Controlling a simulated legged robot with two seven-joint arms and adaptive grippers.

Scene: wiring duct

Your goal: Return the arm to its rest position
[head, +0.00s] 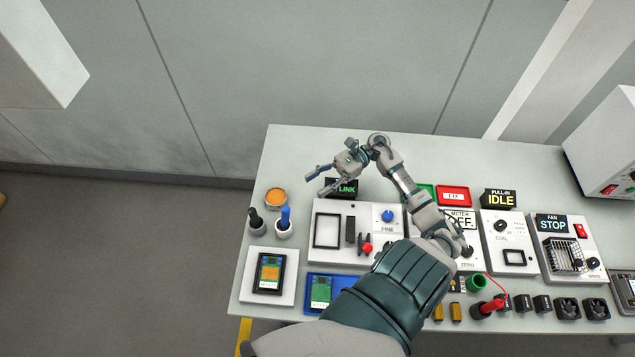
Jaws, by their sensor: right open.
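My right gripper (322,181) is open and empty. Its two fingers point left, above the back left part of the table, just left of the LINK display (345,188). My right arm (405,185) reaches up from the bottom of the head view, across the table, and bends left at the wrist. It hides part of the panels beneath it. My left gripper is not in view.
The table (300,145) carries a panel with a blue knob (388,215), an orange-topped round tin (276,198), two probe holders (284,225), a white pad with a device (268,274), a FAN STOP panel (553,224) and small parts along the front.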

